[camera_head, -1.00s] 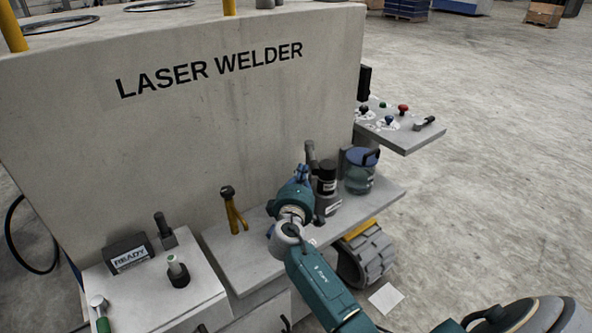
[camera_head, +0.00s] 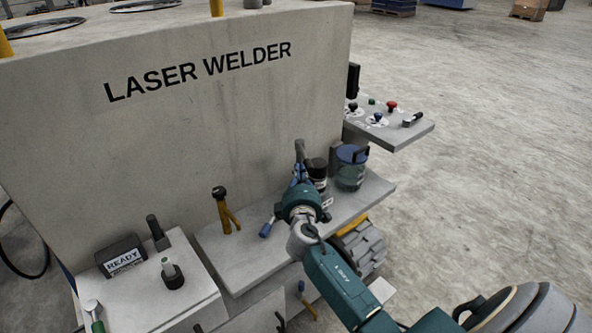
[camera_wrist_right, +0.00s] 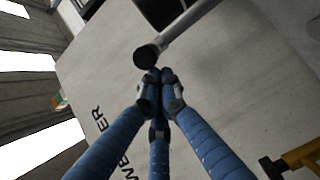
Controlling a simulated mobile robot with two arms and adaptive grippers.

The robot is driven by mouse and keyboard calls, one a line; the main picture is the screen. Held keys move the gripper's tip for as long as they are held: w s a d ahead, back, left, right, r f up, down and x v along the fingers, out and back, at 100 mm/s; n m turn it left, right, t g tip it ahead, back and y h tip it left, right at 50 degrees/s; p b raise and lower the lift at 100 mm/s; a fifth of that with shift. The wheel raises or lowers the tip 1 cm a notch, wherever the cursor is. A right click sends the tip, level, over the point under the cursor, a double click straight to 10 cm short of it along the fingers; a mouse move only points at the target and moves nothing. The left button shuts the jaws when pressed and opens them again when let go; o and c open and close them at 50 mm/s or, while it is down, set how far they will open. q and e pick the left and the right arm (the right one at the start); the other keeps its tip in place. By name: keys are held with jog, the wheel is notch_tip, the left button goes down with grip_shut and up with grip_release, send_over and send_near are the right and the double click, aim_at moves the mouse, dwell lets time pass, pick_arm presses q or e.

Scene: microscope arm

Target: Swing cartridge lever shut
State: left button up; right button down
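A grey lever with a dark round end (camera_wrist_right: 147,57) shows just past my fingertips in the right wrist view. In the head view, an upright dark lever (camera_head: 299,150) stands beside a dark cylinder (camera_head: 317,172) on the welder's shelf; I take these levers to be the same one. My right gripper (camera_head: 299,172) is at this lever, its blue fingers partly hidden by my wrist. In the wrist view the fingers (camera_wrist_right: 160,76) are drawn together with nothing seen between them. Their tips are very near the dark end; contact cannot be told. My left gripper is out of view.
A blue-lidded jar (camera_head: 351,168) stands right of the dark cylinder. A blue handle (camera_head: 267,229) and a yellow lever (camera_head: 226,211) are to the left on the shelf (camera_head: 222,250). The welder wall (camera_head: 180,150) rises behind. A control panel (camera_head: 405,133) juts out at right.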

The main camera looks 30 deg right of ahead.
aim_at(312, 170)
jog(key=d+y, duration=0.1)
jog(key=s+d+n+t+y, duration=0.1)
jog(key=d+n+y+p, duration=0.1)
jog(key=shift+s+d+t, duration=0.2)
jog(key=shift+s+t, duration=0.1)
jog(key=shift+s, duration=0.1)
jog(key=shift+s+d, duration=0.2)
jog(key=shift+d, duration=0.6)
jog(key=shift+s+d, duration=0.2)
jog(key=shift+d, duration=0.55)
